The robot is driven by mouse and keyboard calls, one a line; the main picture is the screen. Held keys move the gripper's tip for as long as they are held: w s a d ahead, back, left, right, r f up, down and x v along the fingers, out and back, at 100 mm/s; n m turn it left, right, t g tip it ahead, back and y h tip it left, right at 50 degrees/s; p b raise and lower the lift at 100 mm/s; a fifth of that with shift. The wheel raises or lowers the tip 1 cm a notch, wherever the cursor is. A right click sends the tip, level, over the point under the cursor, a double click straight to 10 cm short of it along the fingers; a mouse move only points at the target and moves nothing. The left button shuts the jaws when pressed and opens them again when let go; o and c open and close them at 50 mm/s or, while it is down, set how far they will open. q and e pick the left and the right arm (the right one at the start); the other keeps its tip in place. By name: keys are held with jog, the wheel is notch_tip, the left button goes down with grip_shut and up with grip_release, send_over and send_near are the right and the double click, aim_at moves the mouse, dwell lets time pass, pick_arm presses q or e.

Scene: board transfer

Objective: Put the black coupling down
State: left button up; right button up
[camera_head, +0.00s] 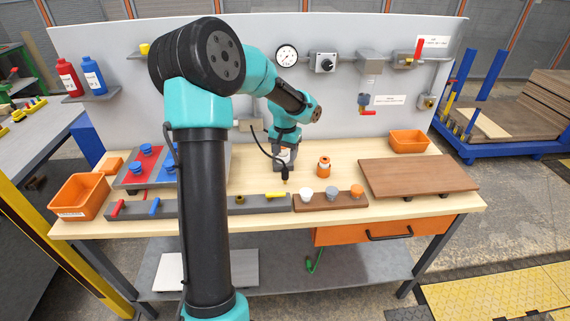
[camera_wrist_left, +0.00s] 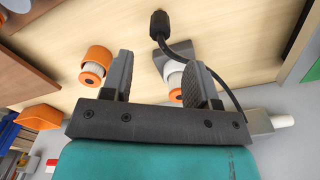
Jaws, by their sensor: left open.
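The black coupling (camera_head: 285,174) is at the end of a black cable, over the wooden tabletop near the middle. In the left wrist view the coupling (camera_wrist_left: 158,22) shows at the top, beyond the fingertips and apart from them. Its cable curves past the right-hand finger. My left gripper (camera_head: 284,156) is low over the table, just behind the coupling. In its wrist view the two fingers (camera_wrist_left: 162,75) are apart, with nothing clamped. Whether the coupling touches the wood is hard to tell. My right gripper is not in view.
An orange-and-white cylinder (camera_head: 323,167) stands right of the gripper; another (camera_wrist_left: 175,80) shows by a grey bracket between the fingers. A brown block with knobs (camera_head: 330,204) lies in front. A brown board (camera_head: 418,177) and orange bin (camera_head: 409,141) are at right.

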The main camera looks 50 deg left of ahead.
aim_at(285, 169)
pick_arm(q)
jog(key=shift+r, duration=1.7)
